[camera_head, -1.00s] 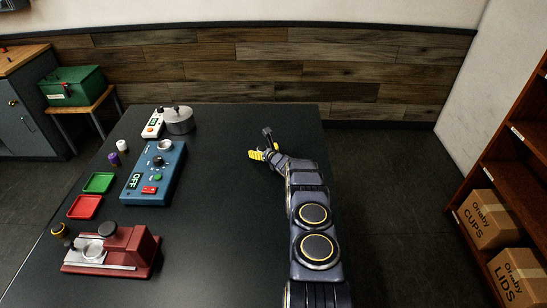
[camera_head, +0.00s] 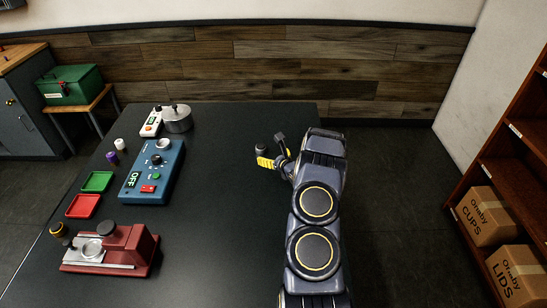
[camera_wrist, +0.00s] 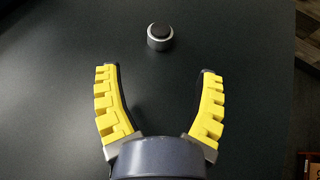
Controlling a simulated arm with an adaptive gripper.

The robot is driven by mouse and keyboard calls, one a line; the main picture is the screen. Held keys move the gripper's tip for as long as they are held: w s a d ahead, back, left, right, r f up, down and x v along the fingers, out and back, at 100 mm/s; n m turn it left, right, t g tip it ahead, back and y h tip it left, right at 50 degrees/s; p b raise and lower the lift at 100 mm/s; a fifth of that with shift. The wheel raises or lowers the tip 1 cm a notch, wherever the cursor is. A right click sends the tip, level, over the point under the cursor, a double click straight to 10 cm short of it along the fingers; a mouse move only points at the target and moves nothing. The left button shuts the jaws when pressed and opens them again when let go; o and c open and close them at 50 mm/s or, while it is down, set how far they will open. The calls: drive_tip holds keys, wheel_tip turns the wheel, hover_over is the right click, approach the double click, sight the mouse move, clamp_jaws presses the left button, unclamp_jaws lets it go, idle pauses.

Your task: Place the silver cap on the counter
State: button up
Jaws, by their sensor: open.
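The silver cap (camera_wrist: 159,37) is a short cylinder with a silver side and a dark top. It stands upright on the dark counter (camera_wrist: 60,90), beyond my fingertips and touching neither finger in the wrist view. In the head view the cap (camera_head: 261,148) shows as a small dark round shape just left of my gripper, on the right part of the counter (camera_head: 215,220). My gripper (camera_wrist: 157,70) is open and empty, its yellow-padded fingers spread wide and pointing toward the cap. It also shows in the head view (camera_head: 271,150).
A blue device (camera_head: 153,172) reading OFF, a silver pot (camera_head: 177,120), a white scale-like device (camera_head: 151,123), green (camera_head: 97,182) and red (camera_head: 83,206) trays and a red machine (camera_head: 110,250) stand on the left. The middle counter is clear. A shelf (camera_head: 510,185) stands right.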

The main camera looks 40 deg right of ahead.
drive_tip(key=shift+s+r, duration=0.1)
drive_tip(key=shift+s, duration=0.05)
drive_tip(key=w+a+r+m+g, duration=0.3)
drive_tip(key=a+r+m, duration=0.4)
drive_tip(key=a+r, duration=0.15)
drive_tip(key=s+a+r+m+g+y, duration=0.2)
drive_tip(key=s+a+r+m+g, duration=0.3)
drive_tip(key=a+r+m, duration=0.6)
drive_tip(key=s+a+r+m+g, duration=0.2)
drive_tip(key=s+a+m, duration=0.2)
drive_tip(key=s+a, duration=0.3)
drive_tip(key=s+a+r+m+g+y, duration=0.1)
drive_tip(key=s+a+m, duration=0.4)
drive_tip(key=s, duration=1)
drive_tip(key=s+a+r+m+g+y, duration=0.1)
drive_tip(key=s+a+r+m+g, duration=0.2)
drive_tip(key=s+a+m, duration=0.2)
drive_tip(key=s+a, duration=0.3)
drive_tip(key=s, duration=0.3)
drive_tip(key=shift+a+r, duration=0.2)
drive_tip(key=shift+a, duration=0.15)
